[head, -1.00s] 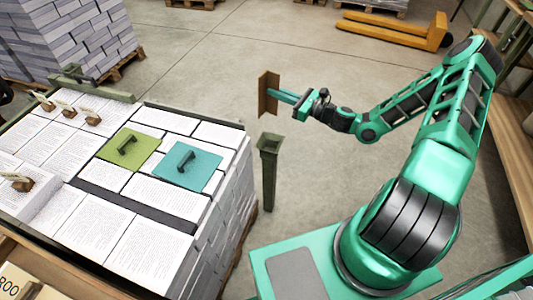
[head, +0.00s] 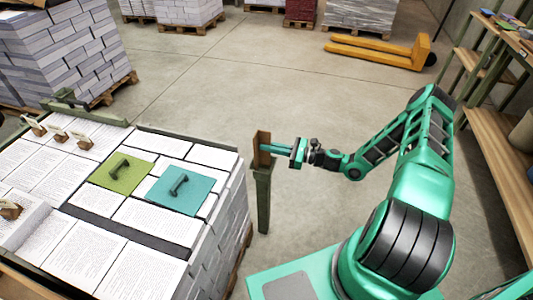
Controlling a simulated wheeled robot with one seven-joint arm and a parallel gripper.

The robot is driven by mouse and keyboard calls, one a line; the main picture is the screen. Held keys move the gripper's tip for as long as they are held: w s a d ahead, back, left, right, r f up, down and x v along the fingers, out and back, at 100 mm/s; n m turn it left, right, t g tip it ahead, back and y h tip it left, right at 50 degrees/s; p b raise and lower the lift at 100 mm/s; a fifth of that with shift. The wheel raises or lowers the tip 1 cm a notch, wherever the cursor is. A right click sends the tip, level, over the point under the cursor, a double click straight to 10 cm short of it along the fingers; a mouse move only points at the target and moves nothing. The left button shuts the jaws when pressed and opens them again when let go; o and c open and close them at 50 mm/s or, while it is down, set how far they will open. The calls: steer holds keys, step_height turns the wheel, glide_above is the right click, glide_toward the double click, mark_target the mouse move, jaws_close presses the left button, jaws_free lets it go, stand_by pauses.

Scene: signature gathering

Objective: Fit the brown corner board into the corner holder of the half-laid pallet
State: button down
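The brown corner board (head: 262,140) stands upright, directly over the green corner holder (head: 263,195) in the head view. The holder is a post with a flared top, at the right corner of the half-laid pallet (head: 120,215). The board's lower end meets the holder's mouth in the picture; I cannot tell whether it is inside or just above. My gripper (head: 272,149) reaches in from the right, shut on the board. The inside of the holder is hidden.
A green pad (head: 120,172) and a teal pad (head: 180,189), each with a dark handle, lie on the paper stacks. Wooden clips (head: 57,135) stand at the left. A yellow pallet jack (head: 378,53) is at the back. Shelves line the right; the middle floor is clear.

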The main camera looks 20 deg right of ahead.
step_height(320, 180, down, 3)
steer(key=shift+r, duration=0.1)
steer(key=c, duration=2)
jaws_free()
steer(key=shift+d, duration=0.15)
steer(key=v, duration=1.2)
